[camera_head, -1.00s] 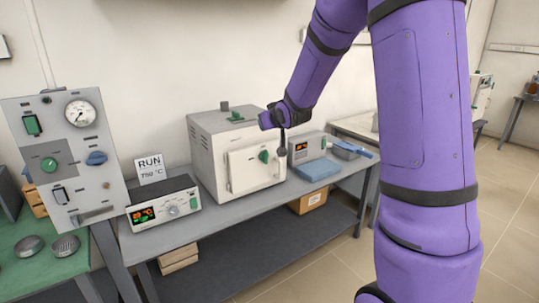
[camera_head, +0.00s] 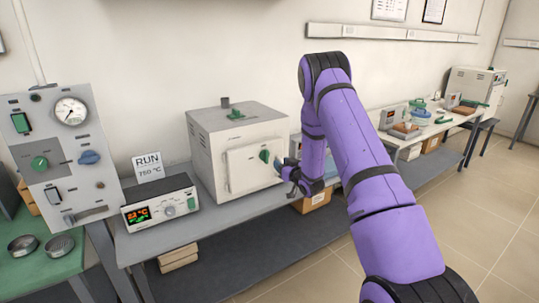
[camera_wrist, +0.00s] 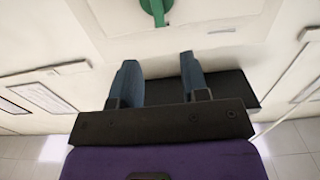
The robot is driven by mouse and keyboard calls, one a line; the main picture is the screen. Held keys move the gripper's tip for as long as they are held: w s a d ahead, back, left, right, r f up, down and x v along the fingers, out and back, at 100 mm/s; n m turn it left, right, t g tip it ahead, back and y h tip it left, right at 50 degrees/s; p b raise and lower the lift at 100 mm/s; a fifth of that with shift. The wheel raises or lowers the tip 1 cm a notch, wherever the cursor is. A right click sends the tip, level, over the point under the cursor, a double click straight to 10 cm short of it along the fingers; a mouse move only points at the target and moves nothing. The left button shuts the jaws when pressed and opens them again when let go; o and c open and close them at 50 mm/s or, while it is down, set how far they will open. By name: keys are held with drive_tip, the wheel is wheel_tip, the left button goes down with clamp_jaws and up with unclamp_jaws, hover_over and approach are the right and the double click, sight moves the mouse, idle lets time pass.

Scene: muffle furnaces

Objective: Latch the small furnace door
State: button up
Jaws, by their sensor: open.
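The small furnace (camera_head: 215,150) is a pale grey box on the bench. Its white front door (camera_head: 246,170) looks closed against the body. The green door handle (camera_head: 264,156) sits near the door's right edge and hangs roughly upright; I cannot tell whether it is latched. It also shows at the top of the wrist view (camera_wrist: 156,10). My gripper (camera_head: 286,168) is just right of the handle, in front of the door. In the wrist view my gripper (camera_wrist: 157,65) has its two blue fingers apart with nothing between them, short of the handle.
A controller (camera_head: 162,205) with a lit display stands left of the furnace, below a RUN 750 °C sign (camera_head: 148,166). A gauge panel (camera_head: 62,150) stands further left. Behind my arm is a partly hidden blue item. A second bench (camera_head: 440,125) with equipment runs to the right.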

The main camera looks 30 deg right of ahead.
sight(267, 153)
drive_tip(key=w, duration=1)
drive_tip(key=shift+w+a+f, duration=0.1)
drive_tip(key=shift+w+f, duration=0.05)
drive_tip(key=shift+w, duration=0.2)
clamp_jaws()
